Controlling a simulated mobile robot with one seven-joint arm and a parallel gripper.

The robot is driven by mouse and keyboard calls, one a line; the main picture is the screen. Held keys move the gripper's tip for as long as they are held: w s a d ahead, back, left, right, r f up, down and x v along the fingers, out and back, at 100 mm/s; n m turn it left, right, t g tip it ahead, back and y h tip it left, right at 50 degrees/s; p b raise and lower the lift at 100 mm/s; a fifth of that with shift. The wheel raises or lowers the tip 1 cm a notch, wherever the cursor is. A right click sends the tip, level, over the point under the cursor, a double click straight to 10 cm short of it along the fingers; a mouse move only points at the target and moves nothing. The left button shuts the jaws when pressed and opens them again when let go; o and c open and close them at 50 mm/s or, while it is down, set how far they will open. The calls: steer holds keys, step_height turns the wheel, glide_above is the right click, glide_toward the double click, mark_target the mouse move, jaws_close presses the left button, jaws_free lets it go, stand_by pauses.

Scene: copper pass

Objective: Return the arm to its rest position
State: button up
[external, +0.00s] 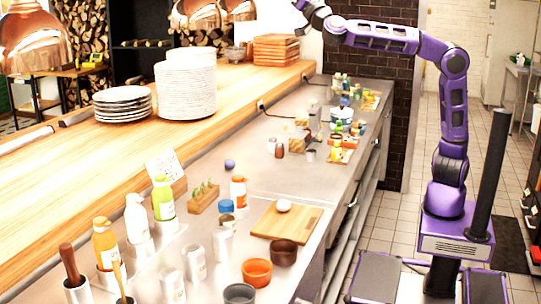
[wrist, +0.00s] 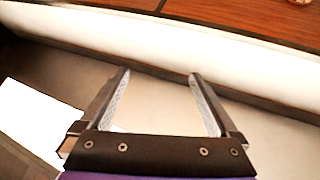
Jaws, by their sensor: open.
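My purple arm rises from its base at the right in the external view and reaches left across the top of the picture. Its end is at the top edge there, and the fingers are not clear in that view. In the wrist view my gripper (wrist: 158,88) is open. Its two fingers stand well apart with nothing between them. Beyond the fingers are a pale surface and a long white band.
A steel counter (external: 290,180) holds a cutting board (external: 270,228) with a white round item, several bottles and an orange bowl (external: 257,272). A wooden shelf (external: 95,170) carries plate stacks (external: 186,85). Copper lamps (external: 35,40) hang at upper left. Tiled floor is clear around my base.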

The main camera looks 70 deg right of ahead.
steer(key=s+d+r+m+g+h, duration=0.3)
steer(key=s+d+m+g+h, duration=0.2)
steer(key=d+m+h, duration=0.25)
steer(key=s+d+r+m+g+h, duration=0.45)
steer(key=d+m+h, duration=0.2)
steer(key=d, duration=0.25)
steer(key=w+d+f+y, duration=0.2)
steer(key=d+f, duration=0.3)
steer(key=d, duration=0.1)
steer(key=w+d+f+n+t+y, duration=0.2)
steer(key=w+f+n+t+y, duration=0.3)
steer(key=f+n+t+y, duration=0.3)
steer(key=s+a+f+n+y, duration=0.2)
steer(key=a+f+n+y, duration=0.35)
steer(key=y, duration=0.45)
steer(key=s+a+f+n+g+y+b, duration=0.1)
steer(key=s+a+f+n+g+y, duration=0.75)
steer(key=s+a+f, duration=1.05)
steer(key=s+f+m+g, duration=0.2)
steer(key=s+f+g, duration=0.2)
steer(key=s+f, duration=0.45)
steer(key=w+d+f+g+h+p, duration=0.1)
steer(key=d+f+g+h+p, duration=0.2)
steer(key=d+f, duration=0.3)
steer(key=d+h+p, duration=0.1)
steer(key=d, duration=0.1)
steer(key=shift+d+n+h+p, duration=0.35)
steer(key=shift+d+n+p, duration=0.05)
